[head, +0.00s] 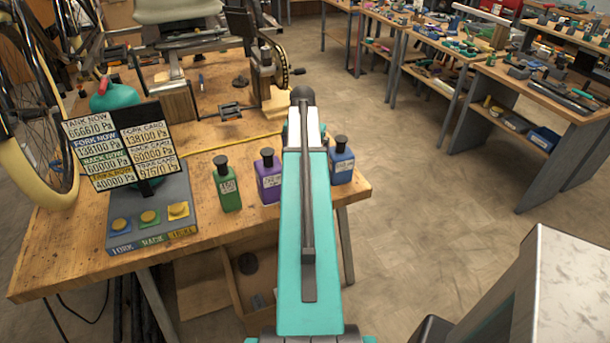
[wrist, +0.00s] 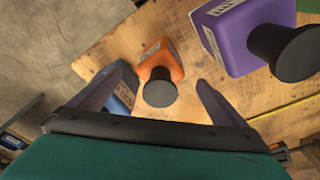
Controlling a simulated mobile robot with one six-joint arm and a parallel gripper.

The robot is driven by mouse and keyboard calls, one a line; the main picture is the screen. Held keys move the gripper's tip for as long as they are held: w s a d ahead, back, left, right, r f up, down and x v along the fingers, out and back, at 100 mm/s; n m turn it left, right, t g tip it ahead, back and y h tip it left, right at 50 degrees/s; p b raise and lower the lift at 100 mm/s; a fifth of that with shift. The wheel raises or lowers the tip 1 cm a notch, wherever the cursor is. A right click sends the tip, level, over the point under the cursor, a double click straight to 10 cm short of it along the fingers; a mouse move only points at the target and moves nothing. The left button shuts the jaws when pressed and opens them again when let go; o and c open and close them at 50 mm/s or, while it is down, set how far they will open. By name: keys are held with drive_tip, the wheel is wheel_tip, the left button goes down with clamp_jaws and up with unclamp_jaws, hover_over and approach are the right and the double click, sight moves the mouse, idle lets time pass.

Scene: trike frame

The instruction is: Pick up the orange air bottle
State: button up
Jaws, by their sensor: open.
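The orange air bottle (wrist: 158,64) has a dark round cap and a pale label on its side. In the wrist view it stands on the wooden workbench, between the two fingers of my gripper (wrist: 163,76), which are open and spread apart. The picture does not clearly show how far the fingertips are from it. In the head view, my teal arm hides the orange bottle and my gripper.
A purple bottle (wrist: 240,35) stands right of the orange one in the wrist view, a blue bottle (wrist: 122,97) at left, partly behind a finger. A green bottle (head: 227,188) and a sign panel (head: 122,145) with buttons stand on the workbench (head: 60,240).

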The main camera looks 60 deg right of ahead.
drive_tip(key=shift+d+f, duration=0.1)
drive_tip(key=shift+f, duration=0.45)
drive_tip(key=shift+f, duration=0.1)
drive_tip(key=shift+w+d+f+p, duration=0.15)
drive_tip(key=shift+f+p, duration=0.4)
drive_tip(key=shift+f, duration=0.7)
drive_tip(key=shift+w+d+f+p, duration=0.15)
drive_tip(key=shift+f+p, duration=0.4)
drive_tip(key=shift+f, duration=0.65)
drive_tip(key=shift+s, duration=0.1)
drive_tip(key=c, duration=1.8)
drive_tip(key=shift+c, duration=0.2)
drive_tip(key=shift+r, duration=0.2)
